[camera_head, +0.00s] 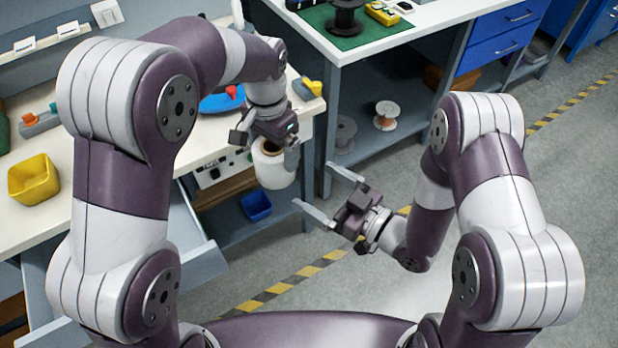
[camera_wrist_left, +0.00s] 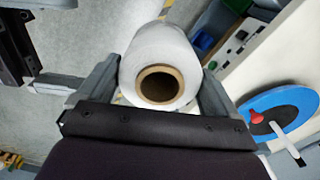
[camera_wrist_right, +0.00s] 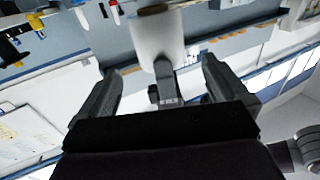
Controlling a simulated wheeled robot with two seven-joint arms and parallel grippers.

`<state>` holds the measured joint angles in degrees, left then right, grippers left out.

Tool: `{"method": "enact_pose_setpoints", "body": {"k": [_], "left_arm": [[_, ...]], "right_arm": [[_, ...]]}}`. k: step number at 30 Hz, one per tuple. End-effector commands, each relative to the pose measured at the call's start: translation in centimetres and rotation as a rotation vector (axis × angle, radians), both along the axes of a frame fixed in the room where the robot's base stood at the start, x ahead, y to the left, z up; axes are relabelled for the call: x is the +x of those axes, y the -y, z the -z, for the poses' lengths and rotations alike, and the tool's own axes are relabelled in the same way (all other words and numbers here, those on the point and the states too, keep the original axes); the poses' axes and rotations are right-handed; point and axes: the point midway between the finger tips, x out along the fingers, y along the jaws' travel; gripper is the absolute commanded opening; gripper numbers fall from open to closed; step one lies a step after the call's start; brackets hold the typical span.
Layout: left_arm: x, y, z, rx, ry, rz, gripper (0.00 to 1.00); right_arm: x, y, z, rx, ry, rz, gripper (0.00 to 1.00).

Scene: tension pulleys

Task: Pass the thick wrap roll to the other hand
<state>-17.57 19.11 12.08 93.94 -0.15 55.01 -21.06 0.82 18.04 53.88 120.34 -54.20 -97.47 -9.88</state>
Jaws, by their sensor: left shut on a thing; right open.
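The thick wrap roll (camera_head: 273,168) is white with a brown cardboard core. My left gripper (camera_head: 272,145) is shut on it and holds it in the air beyond the front edge of the workbench. In the left wrist view the roll (camera_wrist_left: 160,48) sits between both fingers, its open core end facing the camera. My right gripper (camera_head: 322,198) is open and empty, below and to the right of the roll and apart from it. In the right wrist view the roll (camera_wrist_right: 158,38) shows ahead, beyond the open fingers, with a left gripper finger across its lower part.
The workbench (camera_head: 110,200) at left bears a yellow bin (camera_head: 34,180) and a blue disc (camera_head: 222,101). An open drawer (camera_head: 195,245) juts out below. A second bench (camera_head: 400,38) stands behind, with spools (camera_head: 386,115) on its lower shelf. The floor around the right gripper is clear.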

Motion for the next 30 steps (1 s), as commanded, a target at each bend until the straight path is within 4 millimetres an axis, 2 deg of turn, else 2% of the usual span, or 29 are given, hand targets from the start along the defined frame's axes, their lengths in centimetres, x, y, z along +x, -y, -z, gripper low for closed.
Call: {"method": "enact_pose_setpoints", "body": {"k": [6,12,18,25,26,30], "left_arm": [[0.0,0.0,-0.1,0.0,0.001,0.0,0.46],[0.0,0.0,-0.1,0.0,0.002,0.0,0.46],[0.0,0.0,-0.1,0.0,0.002,0.0,0.46],[0.0,0.0,-0.1,0.0,0.002,0.0,0.46],[0.0,0.0,-0.1,0.0,0.002,0.0,0.46],[0.1,0.0,-0.1,-0.001,0.003,0.0,0.46]], "right_arm": [[2.9,-4.2,0.0,-0.001,0.002,-0.006,1.0],[5.4,-7.3,0.0,-0.003,0.0,-0.002,1.0],[6.5,-8.6,0.0,-0.003,-0.001,0.0,1.0],[6.6,-8.7,0.0,-0.003,-0.002,0.001,1.0],[6.6,-8.7,0.0,-0.003,-0.002,0.001,0.94],[6.6,-8.7,0.0,-0.003,-0.001,0.0,0.48]]}}
